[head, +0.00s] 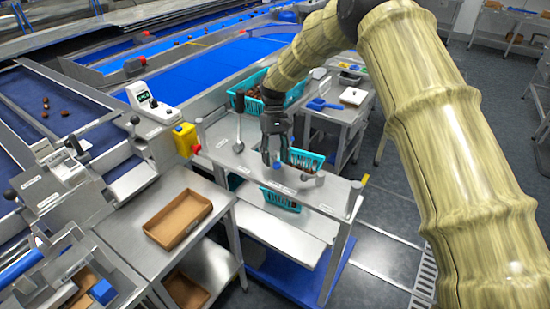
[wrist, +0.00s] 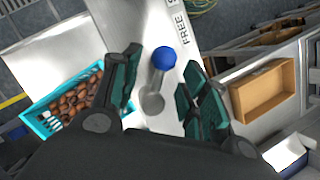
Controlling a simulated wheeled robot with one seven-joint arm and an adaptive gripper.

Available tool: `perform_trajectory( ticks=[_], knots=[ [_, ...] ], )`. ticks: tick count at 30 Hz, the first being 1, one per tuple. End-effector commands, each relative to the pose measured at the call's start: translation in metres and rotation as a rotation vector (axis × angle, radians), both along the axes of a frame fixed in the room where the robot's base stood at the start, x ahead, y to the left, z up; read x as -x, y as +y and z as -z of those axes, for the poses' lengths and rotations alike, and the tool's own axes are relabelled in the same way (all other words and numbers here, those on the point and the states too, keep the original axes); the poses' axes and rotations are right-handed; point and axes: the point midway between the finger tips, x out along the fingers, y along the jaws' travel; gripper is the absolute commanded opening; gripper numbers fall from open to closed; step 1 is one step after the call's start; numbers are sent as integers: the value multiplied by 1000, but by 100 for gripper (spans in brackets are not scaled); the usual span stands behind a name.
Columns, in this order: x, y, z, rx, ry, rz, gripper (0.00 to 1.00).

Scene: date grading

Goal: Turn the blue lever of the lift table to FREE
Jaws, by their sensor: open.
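The lever has a blue ball knob (wrist: 164,58) on a short grey stem that runs down to a round grey pivot (wrist: 153,104) on the steel lift table. In the head view the blue knob (head: 277,166) shows just below the fingertips. A FREE label (wrist: 181,27) lies on the table top beyond the knob, at its upper right in the wrist view. My gripper (head: 274,157) points down and is open, with nothing held. In the wrist view its dark fingers (wrist: 163,66) stand left and right of the knob, apart from it.
A teal basket of dates (wrist: 72,104) sits close on one side of my gripper. A steel bench with a cardboard tray (head: 178,218) stands at the lower left. A yellow box with a red button (head: 186,140) is left of the lift table (head: 232,160).

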Motion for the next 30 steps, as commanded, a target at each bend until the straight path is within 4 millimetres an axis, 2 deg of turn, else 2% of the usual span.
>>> perform_trajectory(
  ticks=[18, 24, 30],
  knots=[
    [-42, 0, -88, 0, 0, -1, 44],
    [-47, 0, -100, -1, 2, -1, 44],
    [-47, 0, -102, -1, 3, -1, 44]
  ],
)
